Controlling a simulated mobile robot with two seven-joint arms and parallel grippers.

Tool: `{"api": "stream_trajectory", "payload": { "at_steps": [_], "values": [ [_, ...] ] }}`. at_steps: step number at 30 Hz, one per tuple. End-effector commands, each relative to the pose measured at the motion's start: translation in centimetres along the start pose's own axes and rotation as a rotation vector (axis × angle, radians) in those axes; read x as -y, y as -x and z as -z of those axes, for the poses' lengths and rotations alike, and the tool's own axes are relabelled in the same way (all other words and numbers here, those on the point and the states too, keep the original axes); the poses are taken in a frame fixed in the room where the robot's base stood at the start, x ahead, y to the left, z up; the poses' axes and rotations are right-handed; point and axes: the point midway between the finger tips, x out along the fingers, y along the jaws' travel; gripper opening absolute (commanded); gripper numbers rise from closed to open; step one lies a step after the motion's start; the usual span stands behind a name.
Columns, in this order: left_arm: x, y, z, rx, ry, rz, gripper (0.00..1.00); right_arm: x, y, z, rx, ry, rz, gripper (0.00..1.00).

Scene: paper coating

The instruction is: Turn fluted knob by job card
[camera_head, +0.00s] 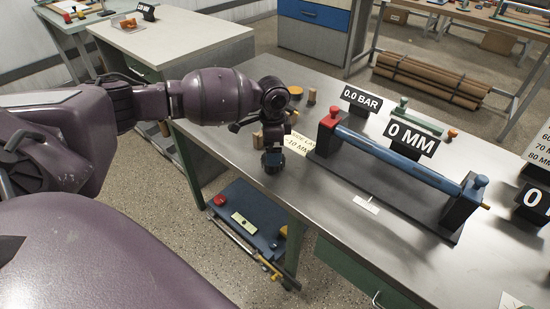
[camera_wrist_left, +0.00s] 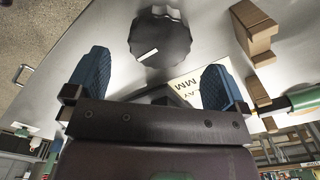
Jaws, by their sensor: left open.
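The fluted knob (camera_wrist_left: 160,38) is black with a white pointer mark and shows at the top middle of the left wrist view. My left gripper (camera_wrist_left: 156,66) is open, with its blue fingers to either side below the knob and nothing visible between them. In the head view my left gripper (camera_head: 272,158) is over the near left part of the steel table; the knob cannot be made out there. A cream card (camera_head: 298,145) reading "SIDE LAY -10 MM" lies just right of the gripper. It also shows partly in the left wrist view (camera_wrist_left: 186,84). My right gripper is not in view.
A blue roller (camera_head: 400,158) on a black base stands right of the gripper, with a "0 MM" sign (camera_head: 411,140) and a "0.0 BAR" sign (camera_head: 362,99) behind. Wooden blocks (camera_wrist_left: 257,27) stand beside the knob.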

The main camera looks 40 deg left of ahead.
Motion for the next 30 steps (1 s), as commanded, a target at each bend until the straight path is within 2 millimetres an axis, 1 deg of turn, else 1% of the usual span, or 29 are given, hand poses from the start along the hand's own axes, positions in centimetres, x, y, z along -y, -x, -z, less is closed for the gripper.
{"api": "stream_trajectory", "payload": {
  "at_steps": [1, 3, 6, 9, 13, 22, 30],
  "values": [
    [-0.1, -1.3, 0.0, 0.003, 0.000, -0.005, 1.00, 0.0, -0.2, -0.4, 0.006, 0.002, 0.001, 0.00],
    [-0.1, -2.4, 0.0, 0.003, -0.001, -0.004, 1.00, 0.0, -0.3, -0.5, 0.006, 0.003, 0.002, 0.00],
    [-0.1, -3.5, 0.0, 0.002, -0.001, -0.003, 1.00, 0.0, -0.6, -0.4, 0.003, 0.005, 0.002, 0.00],
    [0.0, -4.3, 0.0, 0.001, 0.000, -0.002, 1.00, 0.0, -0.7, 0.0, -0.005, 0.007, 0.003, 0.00],
    [0.0, -4.8, 0.1, -0.001, 0.000, 0.000, 1.00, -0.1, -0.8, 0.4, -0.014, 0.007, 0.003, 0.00],
    [0.0, -4.8, 0.1, -0.002, 0.000, 0.001, 1.00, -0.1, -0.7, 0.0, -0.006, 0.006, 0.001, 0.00],
    [0.0, -4.8, 0.1, -0.002, -0.001, 0.001, 0.59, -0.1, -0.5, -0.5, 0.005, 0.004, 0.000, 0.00]
  ]
}}
